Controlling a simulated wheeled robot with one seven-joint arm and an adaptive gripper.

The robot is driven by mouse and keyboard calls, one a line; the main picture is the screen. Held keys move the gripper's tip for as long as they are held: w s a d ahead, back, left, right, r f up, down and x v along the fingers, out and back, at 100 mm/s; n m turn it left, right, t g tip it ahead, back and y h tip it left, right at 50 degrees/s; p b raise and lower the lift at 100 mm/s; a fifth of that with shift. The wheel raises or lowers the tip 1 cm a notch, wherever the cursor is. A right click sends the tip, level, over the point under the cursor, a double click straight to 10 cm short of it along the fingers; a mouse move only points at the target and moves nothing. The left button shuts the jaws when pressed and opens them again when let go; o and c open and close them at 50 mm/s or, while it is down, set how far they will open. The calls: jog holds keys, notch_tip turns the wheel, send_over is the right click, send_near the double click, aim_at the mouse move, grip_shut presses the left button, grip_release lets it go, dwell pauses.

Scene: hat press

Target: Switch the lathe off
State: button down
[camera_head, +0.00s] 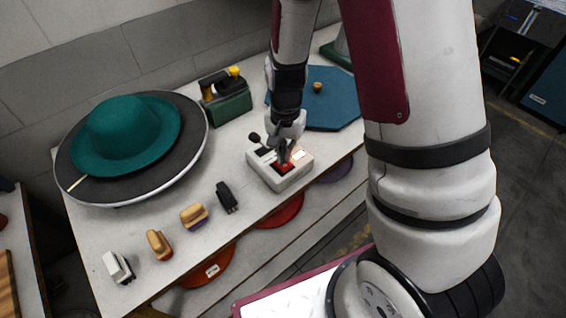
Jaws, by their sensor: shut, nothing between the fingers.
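A white control box (281,172) stands on the bench, with a red part on its top and a small lit white patch beside it. A dark round-knobbed lever (255,138) stands up at its far left side. My gripper (283,158) is shut and empty, pointing down at the red part of the box. I cannot tell whether the fingertips touch it. The fingers partly hide the box top. The lathe seems to be the large dark round plate (193,141) at the left, with a teal hat (122,130) on it; I cannot tell whether it turns.
Several small tools, among them a black one (227,197) and a tan one (193,215), line the front of the white bench (165,275). A green box (226,100) and a blue board (335,98) stand behind. Coloured discs lie below the bench top.

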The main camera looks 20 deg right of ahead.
jog(key=shift+f+b, duration=0.6)
jog(key=shift+f, duration=0.85)
dwell(0.8)
jog(key=shift+r, duration=0.15)
jog(key=shift+r+p, duration=1.85)
jog(key=shift+r, duration=1.55)
jog(key=shift+r, duration=0.2)
notch_tip(320, 180, up, 10)
jog(key=n+t, duration=0.1)
jog(key=n, duration=0.1)
send_over(284, 165)
jog(key=s, duration=0.2)
jog(key=s+r+n+t, duration=0.35)
jog(key=s+r, duration=0.45)
jog(key=r, duration=0.5)
jog(key=s+r+n+t+b, duration=0.1)
jog(key=s+r+n, duration=0.2)
jog(key=s, duration=0.5)
jog(key=shift+s+r, duration=0.2)
jog(key=shift+r, duration=0.3)
